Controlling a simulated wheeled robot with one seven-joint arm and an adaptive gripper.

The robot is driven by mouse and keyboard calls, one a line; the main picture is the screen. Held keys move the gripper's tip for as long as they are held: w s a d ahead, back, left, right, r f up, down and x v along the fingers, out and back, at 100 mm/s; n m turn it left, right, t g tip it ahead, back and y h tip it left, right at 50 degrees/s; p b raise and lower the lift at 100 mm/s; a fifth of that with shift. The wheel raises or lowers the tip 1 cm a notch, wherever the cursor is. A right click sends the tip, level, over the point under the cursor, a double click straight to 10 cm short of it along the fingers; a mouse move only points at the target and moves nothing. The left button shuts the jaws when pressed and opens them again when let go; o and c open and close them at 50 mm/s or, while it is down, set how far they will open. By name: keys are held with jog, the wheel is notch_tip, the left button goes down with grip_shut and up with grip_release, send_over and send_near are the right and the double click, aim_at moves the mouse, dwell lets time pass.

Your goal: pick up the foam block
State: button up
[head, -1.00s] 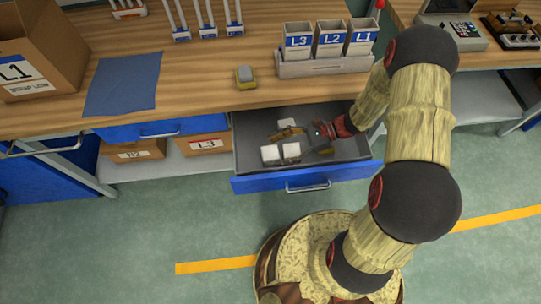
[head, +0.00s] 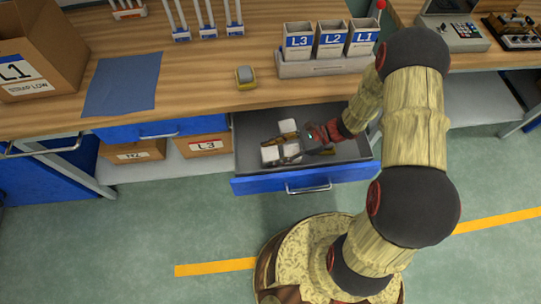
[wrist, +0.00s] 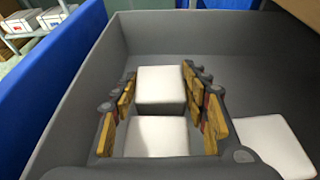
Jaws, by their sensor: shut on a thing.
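Three white foam blocks lie in the open grey drawer. In the wrist view one block (wrist: 161,86) sits between my fingertips, with a finger against each side. A second block (wrist: 157,136) shows nearer the camera, between the fingers lower in the picture. A third block (wrist: 273,146) lies apart at the right. My gripper (head: 297,147) is low inside the drawer in the head view, its yellow-padded fingers closed on a block. White blocks show beside the fingers in the head view (head: 270,154). The fingers partly hide the others. I cannot see clear lift from the drawer floor.
The blue-fronted drawer (head: 306,181) has grey walls close around my gripper. The wooden bench top (head: 200,85) overhangs its back.

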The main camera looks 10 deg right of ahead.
aim_at(272, 153)
jog(key=shift+c, duration=0.7)
jog(key=shift+r, duration=0.1)
notch_tip(272, 153, up, 10)
jog(key=p, duration=0.4)
